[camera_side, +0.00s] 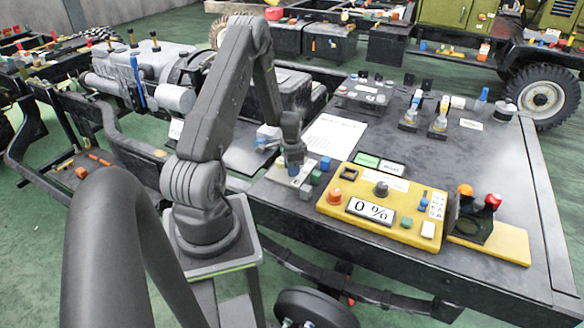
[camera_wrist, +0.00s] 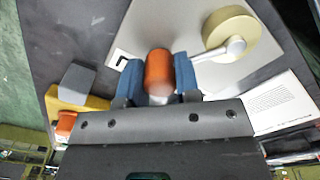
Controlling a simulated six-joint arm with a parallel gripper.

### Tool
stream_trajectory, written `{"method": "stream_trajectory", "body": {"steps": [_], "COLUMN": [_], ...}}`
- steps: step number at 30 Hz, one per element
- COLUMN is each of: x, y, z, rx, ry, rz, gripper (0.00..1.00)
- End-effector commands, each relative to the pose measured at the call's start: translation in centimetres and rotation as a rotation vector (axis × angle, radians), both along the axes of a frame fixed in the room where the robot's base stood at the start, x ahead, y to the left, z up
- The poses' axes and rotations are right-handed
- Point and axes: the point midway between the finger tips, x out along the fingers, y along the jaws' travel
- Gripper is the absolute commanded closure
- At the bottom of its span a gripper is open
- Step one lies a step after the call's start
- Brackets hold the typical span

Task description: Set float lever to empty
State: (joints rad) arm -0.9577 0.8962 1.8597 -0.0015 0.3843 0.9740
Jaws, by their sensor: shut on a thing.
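My gripper (camera_wrist: 159,78) is shut on an orange rounded knob (camera_wrist: 159,68), held between its two blue fingertips in the wrist view. The knob sits over a light grey plate (camera_wrist: 185,25) with a dark corner mark to its left. A metal arm (camera_wrist: 228,50) runs from a cream round piece (camera_wrist: 231,31) down to the right fingertip. Where the arm ends behind that finger is hidden. In the side view my gripper (camera_side: 292,166) points down onto the small plate at the bench's left edge; the knob is hidden there. A yellow panel (camera_side: 340,213) has a display (camera_side: 370,210) reading "0 %".
Close right of my gripper stand small blue (camera_side: 325,163) and green (camera_side: 316,177) blocks. A white sheet (camera_side: 333,137) lies behind it. Red and orange knobbed levers (camera_side: 492,202) stand at the panel's right.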

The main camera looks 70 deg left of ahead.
Motion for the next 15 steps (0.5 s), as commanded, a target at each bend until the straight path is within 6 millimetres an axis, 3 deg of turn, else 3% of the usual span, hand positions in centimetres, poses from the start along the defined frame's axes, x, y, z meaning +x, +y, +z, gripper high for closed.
{"method": "stream_trajectory", "body": {"steps": [8,15], "x": [-0.08,-0.05], "y": [-0.01,0.0], "z": [0.03,0.06], "rx": [-0.001,-0.001], "ry": [0.002,0.001], "rz": [-0.002,-0.001], "gripper": [0.44,0.44]}}
